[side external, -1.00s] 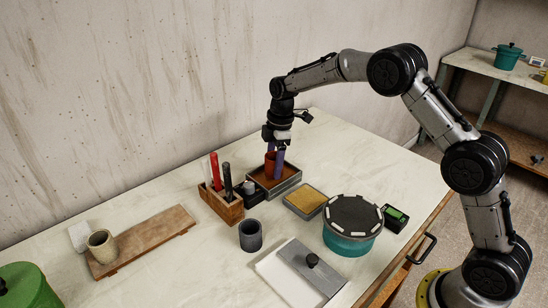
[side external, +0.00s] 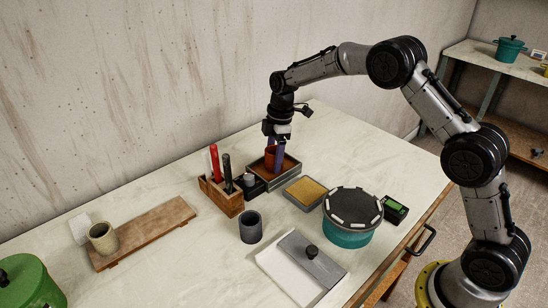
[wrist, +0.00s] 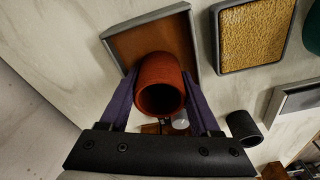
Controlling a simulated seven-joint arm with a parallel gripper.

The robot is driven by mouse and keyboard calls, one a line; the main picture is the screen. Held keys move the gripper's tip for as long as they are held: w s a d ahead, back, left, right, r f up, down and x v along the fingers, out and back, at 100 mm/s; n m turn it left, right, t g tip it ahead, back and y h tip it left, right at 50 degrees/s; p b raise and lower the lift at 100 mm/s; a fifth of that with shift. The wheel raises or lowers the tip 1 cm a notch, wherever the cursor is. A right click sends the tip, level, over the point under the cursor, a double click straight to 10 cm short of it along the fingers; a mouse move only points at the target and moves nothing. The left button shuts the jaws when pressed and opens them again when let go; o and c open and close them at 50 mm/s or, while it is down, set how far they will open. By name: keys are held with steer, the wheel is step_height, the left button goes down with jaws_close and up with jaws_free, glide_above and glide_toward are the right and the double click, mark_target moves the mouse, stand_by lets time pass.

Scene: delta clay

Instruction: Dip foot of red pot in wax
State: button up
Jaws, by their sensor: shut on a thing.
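The red pot (side external: 270,154) is held between the purple fingers of my gripper (side external: 275,164), which is shut on it. In the wrist view the red pot (wrist: 160,88) shows its open mouth toward the camera, with a finger on each side. The wax tray (side external: 286,178) is a grey-rimmed, shallow square with a brown surface, and it also shows in the wrist view (wrist: 125,45). The pot is upright over or in this tray. Its foot is hidden, so I cannot tell whether it touches the wax.
A tray with a yellow sponge-like surface (side external: 305,193) lies right of the wax tray. A wooden tool holder (side external: 222,199) stands close on its left. A dark cup (side external: 250,227) and a turntable (side external: 352,215) are nearer.

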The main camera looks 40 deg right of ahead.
steer(key=shift+f, duration=0.45)
stand_by(1.7)
steer(key=shift+r, duration=0.1)
steer(key=shift+r, duration=1.6)
steer(key=shift+r, duration=1.5)
